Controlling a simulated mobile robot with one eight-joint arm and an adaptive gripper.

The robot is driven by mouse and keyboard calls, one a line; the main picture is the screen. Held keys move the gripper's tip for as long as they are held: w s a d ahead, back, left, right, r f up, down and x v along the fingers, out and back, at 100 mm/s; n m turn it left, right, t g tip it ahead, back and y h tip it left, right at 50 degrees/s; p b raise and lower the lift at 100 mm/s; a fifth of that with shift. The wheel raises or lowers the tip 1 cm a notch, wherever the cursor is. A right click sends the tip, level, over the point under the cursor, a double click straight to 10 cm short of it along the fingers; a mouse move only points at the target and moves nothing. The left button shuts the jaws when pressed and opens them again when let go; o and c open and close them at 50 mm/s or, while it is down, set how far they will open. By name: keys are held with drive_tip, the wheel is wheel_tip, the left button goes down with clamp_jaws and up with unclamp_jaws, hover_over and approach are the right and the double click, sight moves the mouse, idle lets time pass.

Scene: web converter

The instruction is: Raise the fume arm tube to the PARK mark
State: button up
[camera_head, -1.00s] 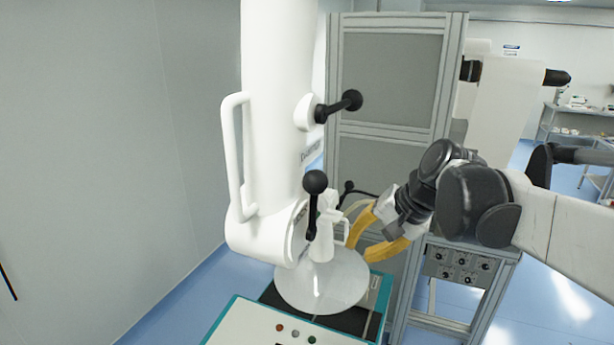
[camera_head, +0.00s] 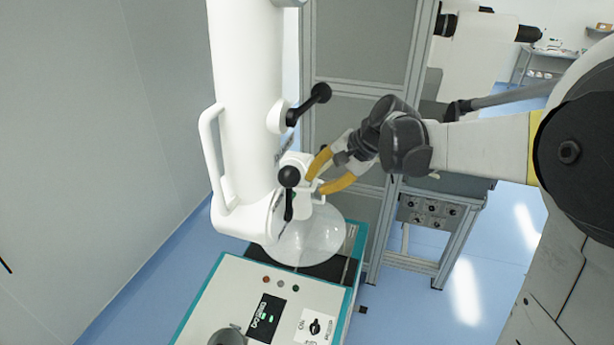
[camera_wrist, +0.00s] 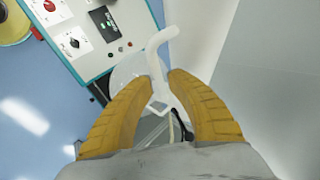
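The fume arm tube (camera_head: 245,90) is a thick white upright tube with a long side handle (camera_head: 207,150) and two black-knobbed levers, one at the upper right (camera_head: 312,100) and one at the lower front (camera_head: 288,185). A clear round hood (camera_head: 305,240) hangs at its lower end. My gripper (camera_head: 320,178) has yellow fingers and is beside a small white handle at the tube's lower right. In the wrist view, my gripper (camera_wrist: 159,76) is open, with a white handle piece (camera_wrist: 158,88) between or just beyond the fingertips; contact is unclear. I cannot make out a PARK mark.
A teal-edged machine panel (camera_head: 235,290) with buttons, a display and a rotary switch lies below the hood. A grey framed cabinet (camera_head: 362,50) stands behind my gripper, with a knobbed control box (camera_head: 428,212) at its right. Blue floor is free at the right.

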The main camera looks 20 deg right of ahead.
drive_tip(key=shift+x, duration=1)
clamp_jaws()
wheel_tip(320, 180, up, 12)
drive_tip(key=w+d+n+t+h+p, duration=0.1)
drive_tip(key=w+n+t+h+p, duration=0.1)
drive_tip(key=t+p, duration=0.1)
drive_tip(key=shift+w+d+t, duration=0.2)
drive_tip(key=shift+d+t, duration=0.1)
drive_tip(key=shift+t, duration=0.3)
drive_tip(key=shift+r, duration=0.1)
drive_tip(key=shift+c, duration=0.8)
unclamp_jaws()
drive_tip(key=shift+o, duration=0.8)
drive_tip(key=shift+a, duration=0.1)
